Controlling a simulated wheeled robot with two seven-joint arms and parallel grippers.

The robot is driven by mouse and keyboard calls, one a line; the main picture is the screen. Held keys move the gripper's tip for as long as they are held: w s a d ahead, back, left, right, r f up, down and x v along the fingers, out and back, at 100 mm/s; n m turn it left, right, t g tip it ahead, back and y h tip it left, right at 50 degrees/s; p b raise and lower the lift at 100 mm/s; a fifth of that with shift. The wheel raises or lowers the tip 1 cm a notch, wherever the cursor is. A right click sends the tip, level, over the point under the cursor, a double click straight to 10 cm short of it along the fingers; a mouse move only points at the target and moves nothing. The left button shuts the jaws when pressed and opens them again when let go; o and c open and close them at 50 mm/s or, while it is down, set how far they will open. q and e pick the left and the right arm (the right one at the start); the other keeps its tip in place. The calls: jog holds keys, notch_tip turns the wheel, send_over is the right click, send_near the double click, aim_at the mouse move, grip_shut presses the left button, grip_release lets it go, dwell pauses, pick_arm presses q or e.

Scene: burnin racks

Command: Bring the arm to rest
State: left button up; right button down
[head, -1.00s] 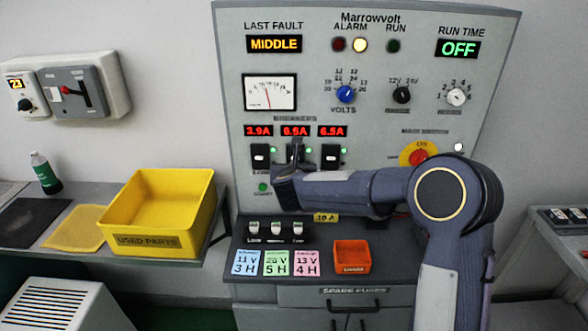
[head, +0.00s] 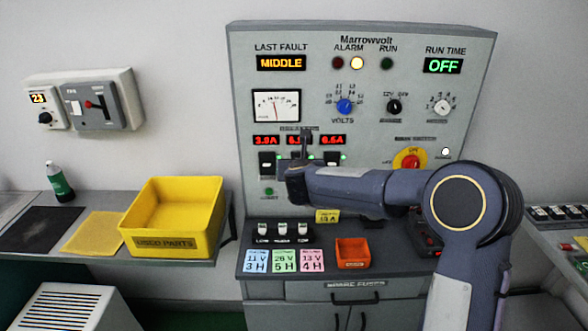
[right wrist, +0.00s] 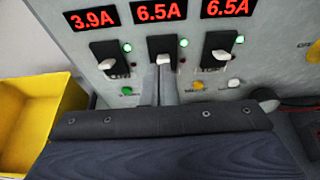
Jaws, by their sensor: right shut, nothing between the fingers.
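My right arm comes in from the right in the head view. Its gripper (head: 306,138) is shut and empty in front of the middle breaker switch, covering most of it and its display. In the right wrist view the narrow closed fingers (right wrist: 158,85) point up at the middle switch (right wrist: 163,48). Whether they touch its pale lever cannot be told. The left switch (right wrist: 112,60) and right switch (right wrist: 219,52) stand clear on either side, with green lamps lit beside them. My left gripper is not in view.
The Marrowvolt panel (head: 450,120) stands upright ahead, its last-fault display reading MIDDLE and run time OFF. Below are three coloured cards and an orange bin (head: 352,253). A yellow used-parts bin (head: 165,244) sits on the left shelf. Space left of the panel is open.

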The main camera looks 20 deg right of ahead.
jog(key=shift+s+r, duration=0.25)
jog(key=s+a+r+n+y, duration=0.1)
jog(key=s+r+n+y, duration=0.3)
jog(key=s+n, duration=0.45)
jog(key=s+a+r+n+y, duration=0.2)
jog(key=s+r+n+y, duration=0.15)
jog(key=s+n, duration=0.5)
jog(key=s+f+n+g, duration=0.3)
jog(key=s+f+n, duration=0.4)
jog(key=s+n, duration=0.3)
jog(key=s+f+n+g, duration=0.4)
jog(key=s+f+n, duration=0.3)
jog(key=s, duration=1)
jog(key=d+n, duration=0.1)
jog(key=n, duration=0.2)
jog(key=shift+s+f+n+g, duration=0.2)
jog(key=shift+s+n+g, duration=0.05)
jog(key=shift+n+g, duration=0.05)
